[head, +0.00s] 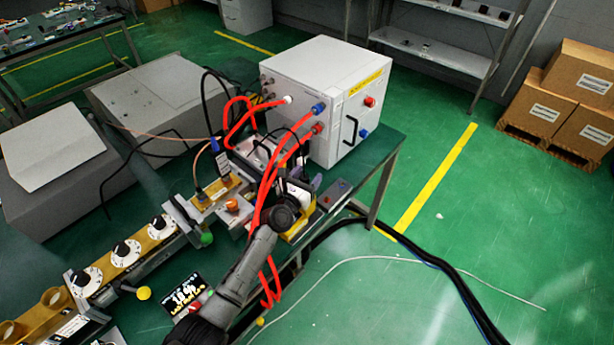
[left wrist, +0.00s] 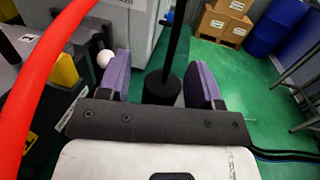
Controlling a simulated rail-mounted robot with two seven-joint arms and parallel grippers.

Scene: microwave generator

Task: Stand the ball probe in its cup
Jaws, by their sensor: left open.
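My left gripper (head: 306,180) is at the near side of the generator in the head view, at the table's right end. In the left wrist view its two purple pads (left wrist: 162,82) are apart. A thin upright black rod with a thicker black cylinder (left wrist: 162,90) at its lower end shows between the pads, with gaps on both sides. I cannot tell whether this is the probe, its cup or both. A white ball (left wrist: 104,58) shows beside the left pad; I cannot tell what it belongs to. My right gripper is not in view.
The white generator box (head: 325,85) stands just behind my gripper. Red cables (head: 262,190) loop close beside my arm, and one (left wrist: 35,80) crosses the left wrist view. A bench with dials (head: 125,252) lies left. Open green floor (head: 480,240) is to the right.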

